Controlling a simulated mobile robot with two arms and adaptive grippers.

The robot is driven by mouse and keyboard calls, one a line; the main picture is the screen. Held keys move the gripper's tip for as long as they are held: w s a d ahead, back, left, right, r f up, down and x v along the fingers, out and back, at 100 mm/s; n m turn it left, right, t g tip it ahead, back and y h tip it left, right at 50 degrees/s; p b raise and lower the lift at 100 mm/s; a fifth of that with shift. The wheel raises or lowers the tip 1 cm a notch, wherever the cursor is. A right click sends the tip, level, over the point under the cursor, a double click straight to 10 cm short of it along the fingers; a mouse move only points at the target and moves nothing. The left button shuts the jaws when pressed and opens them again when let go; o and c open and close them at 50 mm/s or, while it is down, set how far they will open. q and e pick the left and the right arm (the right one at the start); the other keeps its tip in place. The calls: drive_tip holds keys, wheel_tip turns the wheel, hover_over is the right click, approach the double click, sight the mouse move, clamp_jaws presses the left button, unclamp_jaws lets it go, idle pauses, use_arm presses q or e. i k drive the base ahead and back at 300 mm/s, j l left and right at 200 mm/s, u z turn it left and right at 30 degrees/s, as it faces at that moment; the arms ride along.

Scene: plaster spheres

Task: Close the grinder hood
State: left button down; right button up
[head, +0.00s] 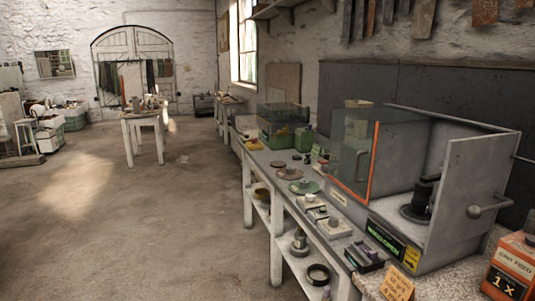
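The grinder (405,250) is a grey housing on the bench at the right, with a dark spindle-like part (421,200) exposed inside it. Its clear hood (350,155) with orange edges and a handle sits at the left of the housing, leaving the spindle uncovered, so the hood stands open. A grey side panel (470,185) with a round-knobbed lever (476,211) is at the right. A green-lettered label (385,241) is on the front; its words are hard to read. Neither of my grippers is in view.
The long bench (268,185) holds small parts and a green machine (280,128). A small table (143,119) stands farther back. The floor left of the bench is clear.

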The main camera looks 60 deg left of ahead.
sight(382, 114)
drive_tip(key=u, duration=1.4)
drive_tip(key=i+j, duration=0.15)
drive_tip(key=j, duration=0.15)
drive_tip(key=i+j, duration=0.15)
drive_tip(key=j, duration=0.1)
